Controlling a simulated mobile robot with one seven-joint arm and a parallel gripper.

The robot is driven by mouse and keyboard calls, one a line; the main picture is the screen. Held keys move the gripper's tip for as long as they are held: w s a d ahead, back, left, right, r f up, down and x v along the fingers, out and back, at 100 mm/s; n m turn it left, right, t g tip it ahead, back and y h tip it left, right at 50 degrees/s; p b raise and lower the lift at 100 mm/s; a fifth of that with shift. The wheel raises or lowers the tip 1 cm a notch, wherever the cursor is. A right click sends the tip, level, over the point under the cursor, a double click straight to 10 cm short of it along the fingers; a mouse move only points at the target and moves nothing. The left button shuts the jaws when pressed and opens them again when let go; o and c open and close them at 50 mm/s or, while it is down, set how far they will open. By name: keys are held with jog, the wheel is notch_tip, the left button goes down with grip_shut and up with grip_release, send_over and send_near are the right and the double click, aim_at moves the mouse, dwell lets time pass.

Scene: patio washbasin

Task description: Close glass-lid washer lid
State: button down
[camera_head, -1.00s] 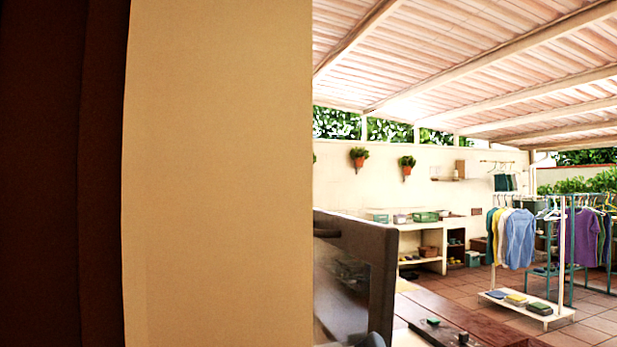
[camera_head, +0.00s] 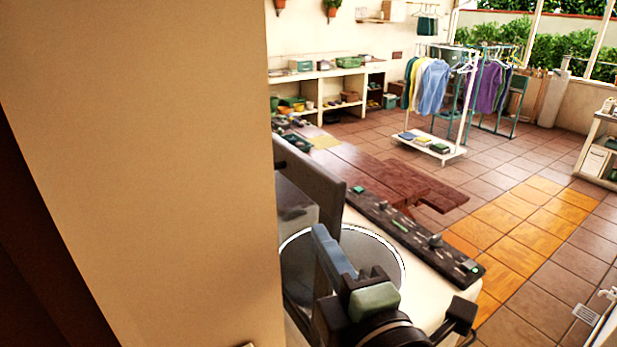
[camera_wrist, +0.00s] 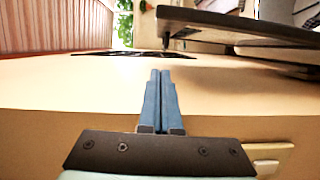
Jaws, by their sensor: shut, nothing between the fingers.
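The washer shows at lower centre in the head view, with a pale top (camera_head: 425,300) and a round opening with a light rim (camera_head: 385,243). Its dark-framed glass lid (camera_head: 325,180) stands raised, partly hidden by the tan panel at left. My gripper (camera_head: 319,230) is in front of the opening and the lid, its blue fingers together and empty. In the wrist view the shut fingers (camera_wrist: 160,72) point over a cream surface (camera_wrist: 255,98). A dark frame edge, seemingly the lid (camera_wrist: 240,25), is above and right of the tips. I cannot tell whether they touch it.
A large tan panel (camera_head: 150,130) fills the left of the head view, close by. A dark control strip (camera_head: 410,232) runs along the washer top. A brown wooden surface (camera_head: 400,180) lies beyond. A clothes rack (camera_head: 455,100) stands farther back, with open tiled floor at right.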

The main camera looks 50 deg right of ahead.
aim_at(323, 196)
jog(key=w+d, duration=0.4)
jog(key=w+d+b, duration=0.1)
jog(key=w+d, duration=0.2)
jog(key=d, duration=0.1)
jog(key=shift+w+d+f, duration=0.2)
jog(key=shift+w, duration=0.15)
dwell(0.4)
jog(key=shift+d, duration=0.1)
